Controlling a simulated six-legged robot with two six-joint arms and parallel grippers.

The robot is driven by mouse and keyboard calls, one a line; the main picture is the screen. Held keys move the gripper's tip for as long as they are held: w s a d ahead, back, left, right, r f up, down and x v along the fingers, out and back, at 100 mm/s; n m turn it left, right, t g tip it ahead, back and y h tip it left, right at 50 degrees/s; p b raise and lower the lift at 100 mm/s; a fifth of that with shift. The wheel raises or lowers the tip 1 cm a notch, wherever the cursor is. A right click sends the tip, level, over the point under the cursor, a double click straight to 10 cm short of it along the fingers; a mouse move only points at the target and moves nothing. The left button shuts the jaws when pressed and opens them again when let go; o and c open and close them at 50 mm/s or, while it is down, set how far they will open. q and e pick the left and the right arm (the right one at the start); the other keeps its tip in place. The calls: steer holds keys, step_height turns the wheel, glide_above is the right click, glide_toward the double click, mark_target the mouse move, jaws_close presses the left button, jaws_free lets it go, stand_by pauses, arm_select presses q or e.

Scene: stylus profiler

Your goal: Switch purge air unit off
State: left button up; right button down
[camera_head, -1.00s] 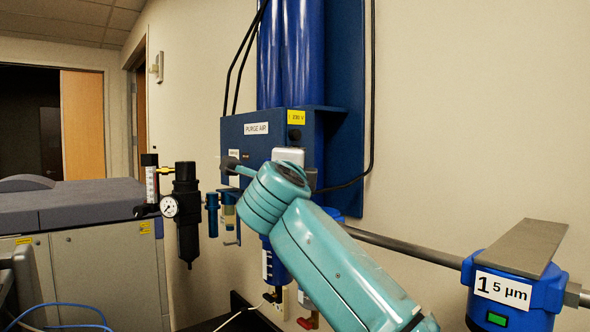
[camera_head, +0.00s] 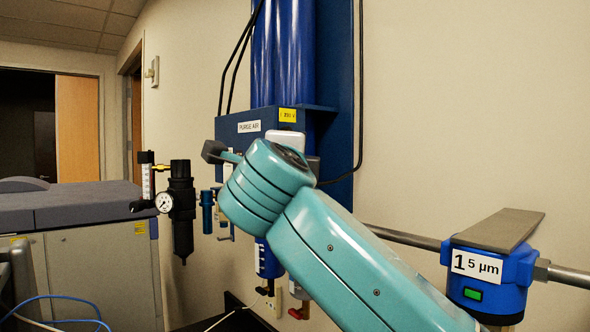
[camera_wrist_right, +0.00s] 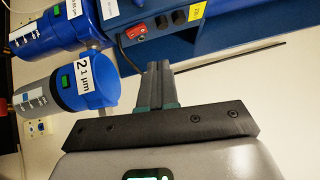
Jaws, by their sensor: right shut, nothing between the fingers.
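The purge air unit (camera_head: 228,130) is a dark blue wall box labelled PURGE AIR, with tall blue columns above it. In the right wrist view its panel (camera_wrist_right: 206,52) shows a red rocker switch (camera_wrist_right: 136,30) beside two dark round fittings. In the head view my right arm covers the lower part of the box, and the switch is hidden. My right gripper (camera_wrist_right: 158,68) is shut and empty. In the wrist view its fingertips appear just below the switch, apparently short of it; the gap is hard to judge. My left gripper is not in view.
A filter labelled 1 5 µm (camera_head: 485,275) sits on a grey pipe at right. A filter labelled 2 1 µm (camera_wrist_right: 85,80) is left of the fingers in the wrist view. A pressure gauge (camera_head: 164,202) and black regulator (camera_head: 182,215) stand left of the unit.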

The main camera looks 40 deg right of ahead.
steer(key=shift+s+a+r, duration=0.1)
steer(key=shift+s+a, duration=0.2)
steer(key=shift+s, duration=0.3)
steer(key=shift+s+a, duration=0.3)
steer(key=shift+s, duration=0.25)
